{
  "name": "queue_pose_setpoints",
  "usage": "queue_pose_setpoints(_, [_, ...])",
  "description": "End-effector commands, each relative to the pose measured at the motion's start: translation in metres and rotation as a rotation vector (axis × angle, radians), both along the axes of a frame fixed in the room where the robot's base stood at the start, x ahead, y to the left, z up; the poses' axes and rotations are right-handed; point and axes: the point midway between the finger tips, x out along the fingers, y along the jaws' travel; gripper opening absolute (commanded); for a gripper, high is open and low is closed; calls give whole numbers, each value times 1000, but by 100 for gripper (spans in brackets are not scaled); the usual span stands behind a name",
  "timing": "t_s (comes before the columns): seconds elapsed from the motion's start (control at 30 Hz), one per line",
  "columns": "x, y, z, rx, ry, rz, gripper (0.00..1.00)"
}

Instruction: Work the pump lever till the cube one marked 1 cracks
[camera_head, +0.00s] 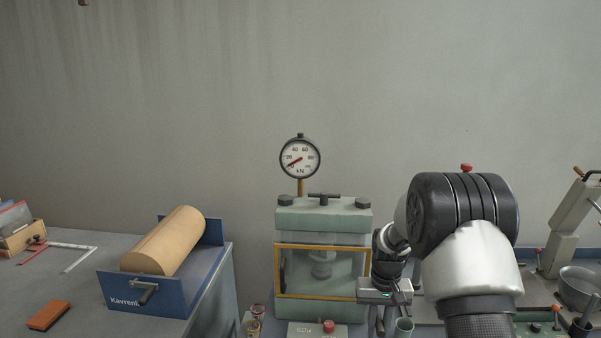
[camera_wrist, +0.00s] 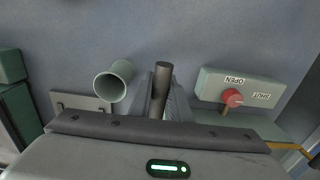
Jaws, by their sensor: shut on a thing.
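The green press (camera_head: 323,215) stands against the wall with a glass guard in an orange frame (camera_head: 322,247). Behind the glass a grey round part shows; I cannot make out cube one or its mark. The round kN gauge (camera_head: 300,158) sits on top, its red needle at the low end of the scale. My gripper (camera_head: 378,318) is at the press's right front side. In the wrist view, my gripper (camera_wrist: 161,98) is shut on a dark round rod, the pump lever (camera_wrist: 163,72), whose end sticks out beyond the fingers.
An open green tube (camera_wrist: 114,82) stands close beside the fingers. On the other side is a valve box (camera_wrist: 250,88) marked OPEN and SHUT with a red knob (camera_wrist: 232,98). A blue cradle (camera_head: 180,285) with a tan cylinder (camera_head: 166,241) lies left; a metal bowl (camera_head: 580,286) right.

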Motion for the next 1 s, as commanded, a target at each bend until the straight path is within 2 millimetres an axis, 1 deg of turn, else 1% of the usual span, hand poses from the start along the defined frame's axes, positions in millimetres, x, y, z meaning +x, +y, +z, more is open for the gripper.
queue_pose_setpoints(0.13, [-1, 0, 0, 0, 3, 0, 0])
queue_pose_setpoints(0.23, [0, 0, 5, 0, 2, 0, 0])
queue_pose_setpoints(0.37, [2, 0, 21, 0, 1, 0, 0])
queue_pose_setpoints(0.5, [7, 0, 42, 0, -2, 0, 0])
queue_pose_setpoints(0.6, [8, 0, 49, 0, 0, 0, 0])
queue_pose_setpoints(0.77, [10, 0, 54, 0, 0, 0, 0])
queue_pose_setpoints(1.0, [21, 0, 85, 0, -4, 0, 0])
